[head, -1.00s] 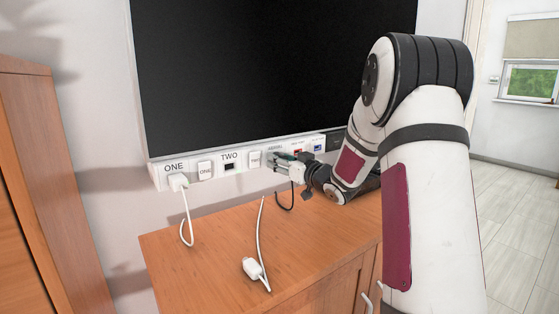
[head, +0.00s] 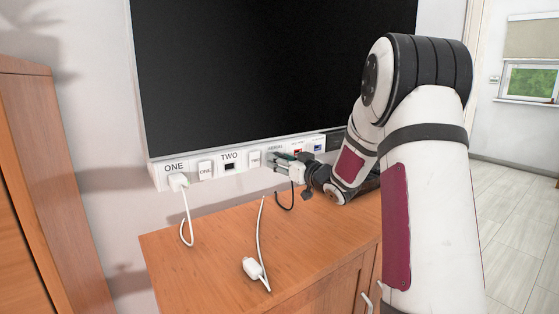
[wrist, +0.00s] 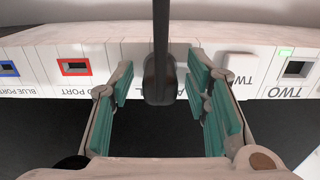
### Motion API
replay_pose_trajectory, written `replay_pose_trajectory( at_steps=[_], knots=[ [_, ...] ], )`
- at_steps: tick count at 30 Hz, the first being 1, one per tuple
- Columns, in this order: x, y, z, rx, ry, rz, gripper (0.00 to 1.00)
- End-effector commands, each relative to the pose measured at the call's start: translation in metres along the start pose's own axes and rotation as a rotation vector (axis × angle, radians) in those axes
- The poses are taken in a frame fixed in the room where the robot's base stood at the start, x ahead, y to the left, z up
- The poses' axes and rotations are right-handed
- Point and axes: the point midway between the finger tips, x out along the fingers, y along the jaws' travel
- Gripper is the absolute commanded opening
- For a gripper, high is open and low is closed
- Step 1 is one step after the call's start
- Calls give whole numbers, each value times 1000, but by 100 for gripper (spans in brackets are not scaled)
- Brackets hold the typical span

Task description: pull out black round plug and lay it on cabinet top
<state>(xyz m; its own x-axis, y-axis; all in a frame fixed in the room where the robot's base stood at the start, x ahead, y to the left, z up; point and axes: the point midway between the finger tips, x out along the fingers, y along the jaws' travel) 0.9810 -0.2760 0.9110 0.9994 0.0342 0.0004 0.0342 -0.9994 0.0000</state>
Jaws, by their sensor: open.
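The black round plug (wrist: 160,82) sits in the aerial socket of the white port strip (wrist: 140,50), seen upside down in the wrist view. Its black cord runs up out of that picture. My gripper (wrist: 160,92) is open, with one green-padded finger on each side of the plug and gaps between. In the head view my gripper (head: 283,163) is at the strip below the screen and hides the plug; the black cord (head: 286,206) loops down below it. The wooden cabinet top (head: 200,250) lies below the strip.
A white plug (head: 178,182) is in port ONE. A loose white connector (head: 253,268) with its cord lies on the cabinet top. A black screen (head: 270,75) stands above.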

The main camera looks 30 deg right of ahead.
Motion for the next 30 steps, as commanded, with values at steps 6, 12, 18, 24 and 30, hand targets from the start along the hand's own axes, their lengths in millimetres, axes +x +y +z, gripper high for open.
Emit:
replay_pose_trajectory(
  at_steps=[6, 12, 18, 24, 30],
  knots=[
    [0, 0, 0, 0, 0, 0, 43],
    [0, 0, 0, 0, 0, 0, 5],
    [0, 0, 0, 0, 0, 0, 0],
    [-6, 0, 0, 0, -1, 1, 0],
    [-14, 1, 0, 0, -1, 1, 0]
  ],
)
